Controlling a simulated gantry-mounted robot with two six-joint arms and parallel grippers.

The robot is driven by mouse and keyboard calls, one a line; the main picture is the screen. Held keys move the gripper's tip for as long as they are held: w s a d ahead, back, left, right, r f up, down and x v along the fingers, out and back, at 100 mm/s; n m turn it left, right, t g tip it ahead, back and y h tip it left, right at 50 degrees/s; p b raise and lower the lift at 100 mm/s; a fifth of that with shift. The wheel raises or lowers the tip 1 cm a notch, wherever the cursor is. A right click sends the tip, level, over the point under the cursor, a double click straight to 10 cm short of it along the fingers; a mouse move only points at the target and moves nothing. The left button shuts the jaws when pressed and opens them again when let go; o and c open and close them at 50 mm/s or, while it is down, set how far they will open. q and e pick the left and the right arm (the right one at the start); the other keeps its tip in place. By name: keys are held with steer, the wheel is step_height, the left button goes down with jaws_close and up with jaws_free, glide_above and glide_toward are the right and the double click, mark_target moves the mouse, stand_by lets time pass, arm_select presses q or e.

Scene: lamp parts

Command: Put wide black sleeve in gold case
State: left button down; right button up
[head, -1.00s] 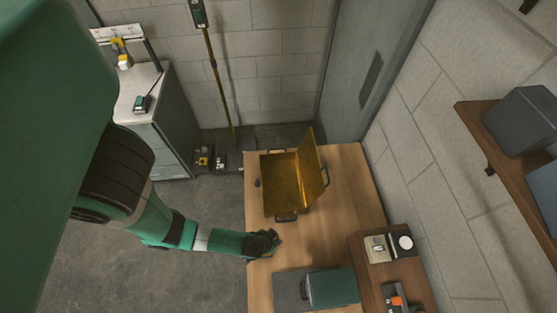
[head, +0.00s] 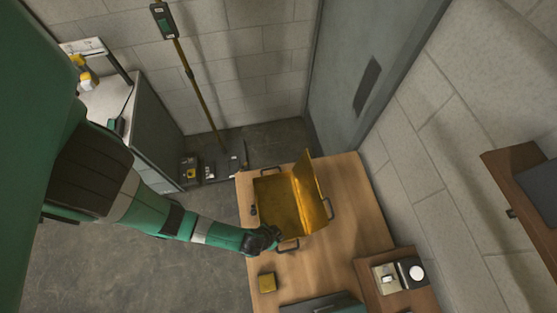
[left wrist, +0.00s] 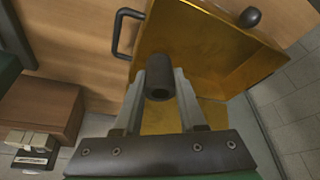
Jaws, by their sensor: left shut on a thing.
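The gold case (head: 281,207) stands on the wooden table with its lid open, leaning to the right. Its open inside also shows in the left wrist view (left wrist: 205,50). My left gripper (head: 268,239) is at the near edge of the case. In the left wrist view my left gripper (left wrist: 160,92) is shut on a black sleeve (left wrist: 160,76), a short hollow cylinder. The sleeve is between the fingertips, with the case behind it; I cannot tell its height above the case. My right gripper is not in view.
A small gold block (head: 267,283) lies on the table in front of the case. A dark green box (head: 335,305) is at the bottom edge. A small side shelf (head: 408,283) stands at the right. The table right of the case is clear.

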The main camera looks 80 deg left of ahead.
arm_select(q)
steer(key=w+a+f+b, duration=0.2)
steer(key=a+f+b, duration=0.2)
steer(key=a+b, duration=0.3)
steer(key=b, duration=0.4)
glide_above(281, 207)
steer(key=s+d, duration=0.2)
steer(key=f, duration=0.5)
steer(key=shift+w+a, duration=0.1)
steer(key=shift+w, duration=0.15)
steer(key=shift+a+f, duration=0.1)
steer(key=shift+a, duration=0.15)
steer(key=shift+w+a+f+b, duration=0.15)
steer(key=shift+f+b, duration=0.4)
steer(key=shift+f, duration=0.3)
steer(key=shift+a+f+b, duration=0.1)
steer(key=shift+f+b, duration=0.4)
steer(key=shift+f, duration=0.35)
steer(key=shift+f, duration=0.2)
steer(key=shift+c, duration=2.4)
jaws_free()
steer(key=shift+r, duration=0.15)
